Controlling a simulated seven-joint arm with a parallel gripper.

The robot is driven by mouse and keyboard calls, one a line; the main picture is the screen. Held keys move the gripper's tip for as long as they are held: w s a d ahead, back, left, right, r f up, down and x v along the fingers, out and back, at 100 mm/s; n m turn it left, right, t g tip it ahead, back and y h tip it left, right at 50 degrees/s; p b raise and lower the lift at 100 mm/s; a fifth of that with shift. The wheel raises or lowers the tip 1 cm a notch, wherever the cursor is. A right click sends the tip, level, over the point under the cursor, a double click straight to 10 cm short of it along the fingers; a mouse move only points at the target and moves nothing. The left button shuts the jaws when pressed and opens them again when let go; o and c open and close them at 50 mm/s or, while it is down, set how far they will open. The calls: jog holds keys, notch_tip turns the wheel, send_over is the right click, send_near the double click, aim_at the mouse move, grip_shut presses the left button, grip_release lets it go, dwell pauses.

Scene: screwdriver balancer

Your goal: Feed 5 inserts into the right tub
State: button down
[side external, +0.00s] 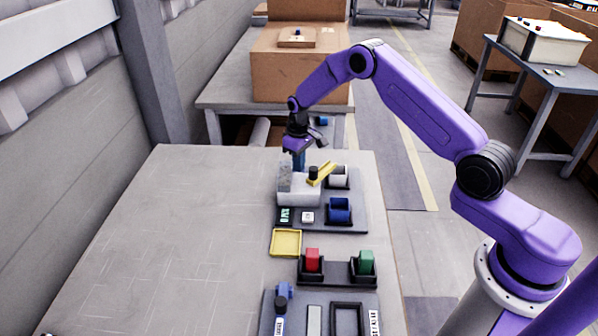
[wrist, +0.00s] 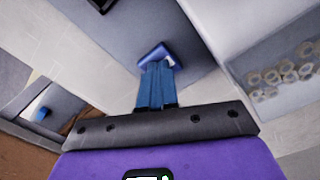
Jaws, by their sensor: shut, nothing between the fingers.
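My gripper (side external: 298,166) points down at the far end of the table, with its blue fingers together and empty. It is just above or behind a pale block (side external: 299,192) with a speckled grey part at its left. In the wrist view the shut fingers (wrist: 157,80) point at a blue piece, which I cannot tell from their tips. Several small ring-shaped inserts (wrist: 285,78) show in or behind a grey-walled container at the right. I cannot tell which thing is the right tub.
A yellow tray (side external: 286,242) lies nearer, then a red block (side external: 312,259) and a green block (side external: 366,261) in dark holders. More fixtures (side external: 318,315) stand at the front. The table's left side is clear.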

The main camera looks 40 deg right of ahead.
jog(key=shift+r, duration=3.5)
notch_tip(320, 180, up, 6)
jog(key=shift+f, duration=5.55)
